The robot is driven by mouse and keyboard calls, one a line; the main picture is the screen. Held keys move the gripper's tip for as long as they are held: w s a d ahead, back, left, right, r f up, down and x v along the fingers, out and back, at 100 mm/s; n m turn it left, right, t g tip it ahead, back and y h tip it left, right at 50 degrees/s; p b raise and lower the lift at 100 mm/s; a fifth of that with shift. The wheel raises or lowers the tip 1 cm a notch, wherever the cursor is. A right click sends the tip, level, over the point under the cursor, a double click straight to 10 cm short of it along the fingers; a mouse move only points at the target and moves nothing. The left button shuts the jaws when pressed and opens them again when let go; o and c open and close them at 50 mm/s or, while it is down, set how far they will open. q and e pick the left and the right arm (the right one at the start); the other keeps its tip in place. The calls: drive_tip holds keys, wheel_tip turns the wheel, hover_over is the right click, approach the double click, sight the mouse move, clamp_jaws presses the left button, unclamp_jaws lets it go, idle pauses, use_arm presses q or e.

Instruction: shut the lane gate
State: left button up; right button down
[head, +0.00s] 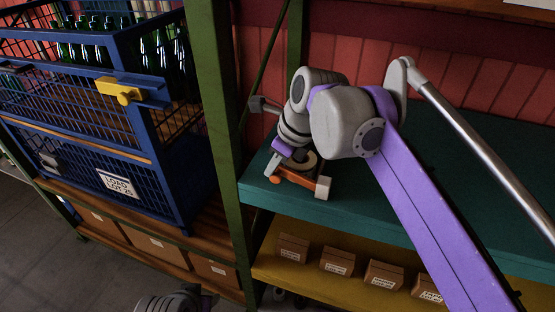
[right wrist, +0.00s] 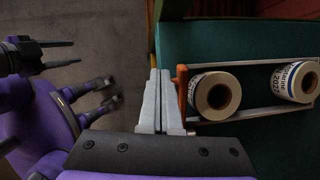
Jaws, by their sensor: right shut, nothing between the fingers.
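The lane gate is an orange bar (right wrist: 182,95) in the right wrist view. It lies across the left end of the lane, spanning from one metal rail to the other. An orange part also shows low by the gripper in the head view (head: 275,179). Two label rolls lie in the lane, the nearer one (right wrist: 217,92) close behind the bar. My right gripper (right wrist: 162,75) is shut and empty, right beside the bar on its outer side; I cannot tell whether they touch.
The lane sits on a teal shelf (head: 460,115) before a red plank wall. A green post (head: 215,110) stands left of it. A blue mesh cage (head: 80,125) with bottles stands further left. Small boxes (head: 338,259) line the yellow shelf below.

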drive_tip(key=shift+s+x, duration=0.2)
drive_tip(key=shift+x, duration=1.5)
drive_tip(key=shift+a, duration=0.15)
